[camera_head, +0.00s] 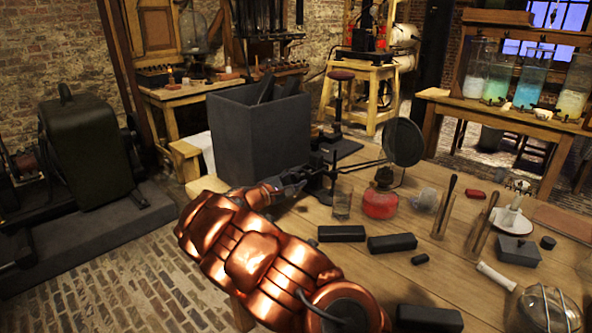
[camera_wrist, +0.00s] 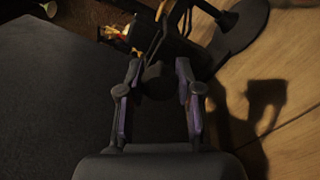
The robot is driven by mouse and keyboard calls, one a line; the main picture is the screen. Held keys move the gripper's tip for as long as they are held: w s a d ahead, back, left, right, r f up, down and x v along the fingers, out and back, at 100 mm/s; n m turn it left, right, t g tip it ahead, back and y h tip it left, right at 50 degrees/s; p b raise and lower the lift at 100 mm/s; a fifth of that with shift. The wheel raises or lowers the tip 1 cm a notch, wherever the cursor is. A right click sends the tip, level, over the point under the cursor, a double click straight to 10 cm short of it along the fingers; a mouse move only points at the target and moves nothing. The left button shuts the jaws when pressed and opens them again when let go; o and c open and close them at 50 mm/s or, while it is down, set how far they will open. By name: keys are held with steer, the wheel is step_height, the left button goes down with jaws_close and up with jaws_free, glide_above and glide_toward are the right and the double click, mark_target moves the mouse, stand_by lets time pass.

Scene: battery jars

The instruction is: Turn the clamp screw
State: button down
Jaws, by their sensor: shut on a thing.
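The clamp screw shows in the wrist view as a dark rounded knob (camera_wrist: 157,78) between my fingertips. My gripper (camera_wrist: 158,70) is shut on it, one finger on each side. In the head view my gripper (camera_head: 306,176) reaches across the table's left edge to the dark stand (camera_head: 333,178), beside the large grey box. The screw itself is hidden there behind the gripper and too small to tell. Thin rods run from the stand to a round dark disc (camera_head: 403,142). The stand's dark foot (camera_wrist: 243,25) lies on the wood in the wrist view.
The tall grey box (camera_head: 240,140) stands close to my gripper. A small glass (camera_head: 342,203), a red-filled burner (camera_head: 381,196) and several black blocks (camera_head: 392,243) are on the wooden table (camera_head: 375,280). Bare wood lies between the front blocks.

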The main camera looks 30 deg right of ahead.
steer(key=n+p, duration=0.2)
steer(key=n, duration=0.1)
steer(key=n+p, duration=0.2)
steer(key=p, duration=0.1)
steer(key=shift+r+n, duration=0.2)
steer(key=shift+n, duration=0.2)
steer(key=n+p, duration=0.3)
steer(key=n, duration=0.1)
steer(key=n+p, duration=0.3)
steer(key=n, duration=0.2)
steer(key=n+p, duration=0.2)
steer(key=n, duration=0.2)
steer(key=shift+f+n+p, duration=0.1)
steer(key=shift+n+p, duration=0.3)
steer(key=c, duration=0.7)
jaws_free()
steer(key=shift+c, duration=0.2)
